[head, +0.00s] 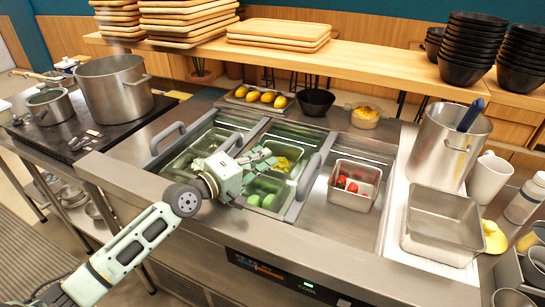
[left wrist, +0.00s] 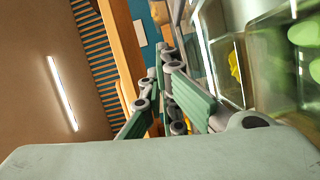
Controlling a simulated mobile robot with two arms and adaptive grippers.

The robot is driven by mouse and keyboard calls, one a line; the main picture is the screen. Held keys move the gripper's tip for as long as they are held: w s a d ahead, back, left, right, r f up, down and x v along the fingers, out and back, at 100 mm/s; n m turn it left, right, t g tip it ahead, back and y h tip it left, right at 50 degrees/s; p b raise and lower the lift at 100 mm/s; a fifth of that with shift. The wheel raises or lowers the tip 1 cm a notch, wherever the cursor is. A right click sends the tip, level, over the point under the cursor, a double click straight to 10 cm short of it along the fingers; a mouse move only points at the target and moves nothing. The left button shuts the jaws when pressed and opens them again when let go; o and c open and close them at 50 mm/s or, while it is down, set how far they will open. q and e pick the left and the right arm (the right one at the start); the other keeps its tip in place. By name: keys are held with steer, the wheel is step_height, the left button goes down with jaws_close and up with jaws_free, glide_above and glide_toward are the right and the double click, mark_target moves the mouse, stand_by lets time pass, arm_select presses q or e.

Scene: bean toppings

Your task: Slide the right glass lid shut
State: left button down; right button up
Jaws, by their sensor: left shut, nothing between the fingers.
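The right glass lid has a grey bar handle (head: 312,172); its pane is hard to tell from the glass around it. A second grey handle (head: 166,138) stands at the left end of the glass-topped counter well. My left gripper (head: 268,158) is shut and empty, over the glass-covered middle section, left of the right handle and apart from it. In the left wrist view its fingers (left wrist: 166,75) are close together with nothing between them, and glass lies to their right. My right gripper is out of view.
Green items (head: 262,201) and yellow pieces (head: 281,164) lie in the middle section. A steel pan with red items (head: 355,176) stands right of the right handle. A black bowl (head: 316,101) and a tray of yellow fruit (head: 258,97) sit behind. A large pot (head: 446,145) stands farther right.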

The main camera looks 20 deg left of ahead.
arm_select(q)
glide_above(296, 166)
steer(key=w+a, duration=0.1)
steer(key=a, duration=0.3)
steer(key=shift+f, duration=0.1)
steer(key=d+p, duration=0.2)
steer(key=shift+s+d+f+p, duration=0.15)
steer(key=shift+s+d+p, duration=0.05)
steer(key=shift+s+p, duration=0.1)
steer(key=shift+s+d+f+p, duration=0.1)
steer(key=shift+s+d+p, duration=0.05)
steer(key=shift+d, duration=0.2)
steer(key=shift+s+d+f+p, duration=0.1)
steer(key=shift+d+p, duration=0.05)
steer(key=shift+d, duration=0.2)
steer(key=shift+w+f, duration=0.1)
